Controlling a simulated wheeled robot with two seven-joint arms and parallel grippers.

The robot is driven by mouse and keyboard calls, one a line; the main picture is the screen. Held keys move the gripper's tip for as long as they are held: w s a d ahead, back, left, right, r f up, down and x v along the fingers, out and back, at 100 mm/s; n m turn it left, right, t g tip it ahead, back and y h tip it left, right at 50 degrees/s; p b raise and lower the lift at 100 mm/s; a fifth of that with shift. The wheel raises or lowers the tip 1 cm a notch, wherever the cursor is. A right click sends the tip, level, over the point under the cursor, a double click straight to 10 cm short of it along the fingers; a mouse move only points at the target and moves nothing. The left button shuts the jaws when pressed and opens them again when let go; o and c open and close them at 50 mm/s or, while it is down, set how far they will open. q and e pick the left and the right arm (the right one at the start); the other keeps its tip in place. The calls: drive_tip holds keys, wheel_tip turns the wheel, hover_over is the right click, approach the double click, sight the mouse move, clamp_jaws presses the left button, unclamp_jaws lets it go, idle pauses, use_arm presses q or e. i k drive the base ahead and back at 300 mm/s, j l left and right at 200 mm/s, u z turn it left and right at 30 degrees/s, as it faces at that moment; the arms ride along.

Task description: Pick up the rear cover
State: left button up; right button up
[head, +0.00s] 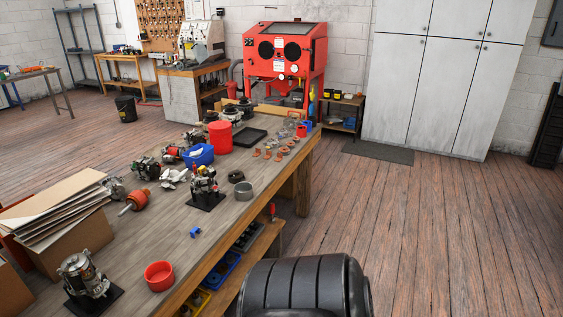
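I cannot tell for certain which part is the rear cover. On the long wooden workbench (142,232), a grey round cup-like part (244,190) lies near the right edge, with a small dark round part (236,176) just behind it. A partly built alternator stands on a black plate (206,202) mid-bench. Another alternator (80,276) stands on a black plate at the near left. Neither of my grippers is in view.
A red bowl (159,276) and small blue part (195,232) sit on the near bench. A cardboard stack (48,208) fills the left side. A red rotor (134,202) lies beside it. Farther back are a red tub (219,137) and black tray (243,141). The floor right is clear.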

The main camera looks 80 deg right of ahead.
sight(238, 174)
drive_tip(key=z, duration=2.25)
drive_tip(key=i+l+u, duration=0.25)
drive_tip(key=i+l, duration=0.1)
drive_tip(key=i, duration=0.1)
